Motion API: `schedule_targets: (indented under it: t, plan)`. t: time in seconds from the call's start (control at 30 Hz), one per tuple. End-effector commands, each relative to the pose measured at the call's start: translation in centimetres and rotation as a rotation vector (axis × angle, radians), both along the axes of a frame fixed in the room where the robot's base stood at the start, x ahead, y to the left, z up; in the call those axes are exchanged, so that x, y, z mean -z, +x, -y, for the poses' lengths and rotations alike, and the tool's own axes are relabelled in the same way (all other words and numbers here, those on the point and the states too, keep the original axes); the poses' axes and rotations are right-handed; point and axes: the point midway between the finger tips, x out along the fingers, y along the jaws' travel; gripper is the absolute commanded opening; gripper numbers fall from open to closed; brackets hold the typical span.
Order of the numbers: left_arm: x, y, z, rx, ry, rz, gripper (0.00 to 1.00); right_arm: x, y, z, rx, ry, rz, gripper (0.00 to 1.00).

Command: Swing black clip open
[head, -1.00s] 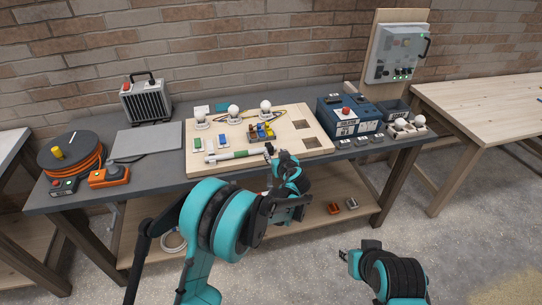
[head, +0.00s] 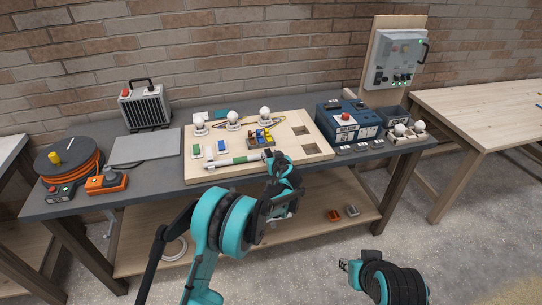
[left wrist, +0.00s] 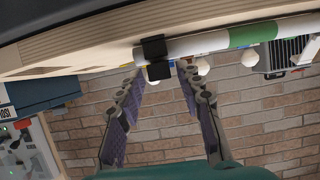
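The black clip (left wrist: 156,58) sits around the right end of a white and green tube at the front of the wooden board (head: 285,131). In the left wrist view it is close in front of my fingers. In the head view the clip (head: 267,154) is small and partly hidden by my gripper. My left gripper (left wrist: 160,74) is open, one finger to each side just below the clip, with nothing visible held. In the head view the left gripper (head: 275,157) is at the board's front edge. My right gripper (head: 345,264) is low, away from the bench; its finger opening is unclear.
On the board stand several white bulbs (head: 233,118), small switches and a terminal block (head: 260,138). A heater (head: 145,105) and an orange cable reel (head: 68,162) are at left. Floor before the bench is clear.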

Motion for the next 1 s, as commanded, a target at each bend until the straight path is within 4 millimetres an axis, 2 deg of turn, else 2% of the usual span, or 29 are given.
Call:
schedule_targets:
  t: [0.03, 0.1, 0.47, 1.0]
  plan:
    - [0.0, 0.0, 0.0, 0.000, 0.000, 0.000, 0.17, 0.0, 0.0, 0.0, 0.000, 0.000, 0.000, 0.28]
    - [0.0, 0.0, 0.0, 0.000, 0.000, 0.000, 0.00, 0.0, 0.0, 0.0, 0.000, 0.000, 0.000, 0.28]
    - [-0.4, 0.1, 0.0, 0.000, -0.011, -0.030, 0.00, -0.5, 0.0, 0.0, 0.000, 0.000, 0.000, 0.28]
    - [-2.7, 1.3, -0.5, -0.002, -0.121, -0.369, 0.00, -4.9, 0.0, 0.0, 0.000, 0.000, 0.000, 0.28]
